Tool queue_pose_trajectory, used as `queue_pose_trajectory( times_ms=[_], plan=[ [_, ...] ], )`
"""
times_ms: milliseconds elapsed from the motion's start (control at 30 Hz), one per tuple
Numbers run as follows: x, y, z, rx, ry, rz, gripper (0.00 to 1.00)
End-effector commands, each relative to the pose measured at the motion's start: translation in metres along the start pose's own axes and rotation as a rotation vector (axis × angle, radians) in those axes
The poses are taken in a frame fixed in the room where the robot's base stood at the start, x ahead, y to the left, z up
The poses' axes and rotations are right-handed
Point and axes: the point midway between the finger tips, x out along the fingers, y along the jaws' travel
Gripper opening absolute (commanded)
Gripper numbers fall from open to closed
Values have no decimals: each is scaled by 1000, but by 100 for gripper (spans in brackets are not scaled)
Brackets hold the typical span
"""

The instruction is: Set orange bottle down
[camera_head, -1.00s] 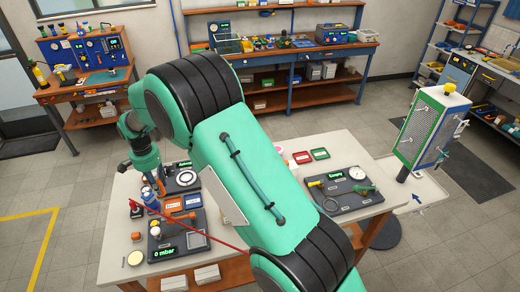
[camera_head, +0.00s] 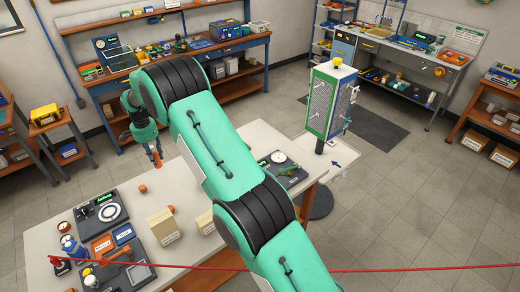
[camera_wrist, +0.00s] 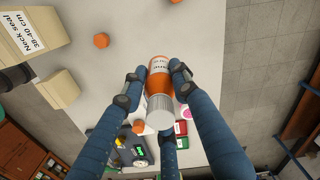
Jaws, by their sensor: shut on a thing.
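My gripper (camera_wrist: 158,80) is shut on the orange bottle (camera_wrist: 158,66) in the wrist view. The bottle has an orange body, a pale printed label and a ribbed whitish end. Blue fingers press on its sides, and the pale worktable (camera_wrist: 118,90) lies behind it. In the head view my gripper (camera_head: 154,156) is small and points down near the far left edge of the worktable (camera_head: 255,137). The bottle is too small there to make out clearly. I cannot tell whether its lower end touches the table.
Small orange pieces (camera_head: 142,188) stand on the table, and one shows in the wrist view (camera_wrist: 100,40). Cardboard boxes (camera_head: 163,226) stand near the middle. A test panel (camera_head: 100,212) and a gauge panel (camera_head: 278,170) occupy the sides. A red line (camera_head: 400,267) crosses the foreground.

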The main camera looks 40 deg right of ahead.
Motion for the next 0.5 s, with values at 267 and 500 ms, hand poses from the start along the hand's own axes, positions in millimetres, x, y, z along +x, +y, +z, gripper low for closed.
queue_pose_trajectory(
  times_ms=[267, 500],
  plan=[
    [0, 48, -108, 147, 1, -1, 0],
    [0, 99, -193, 268, 1, -1, 0]
  ],
)
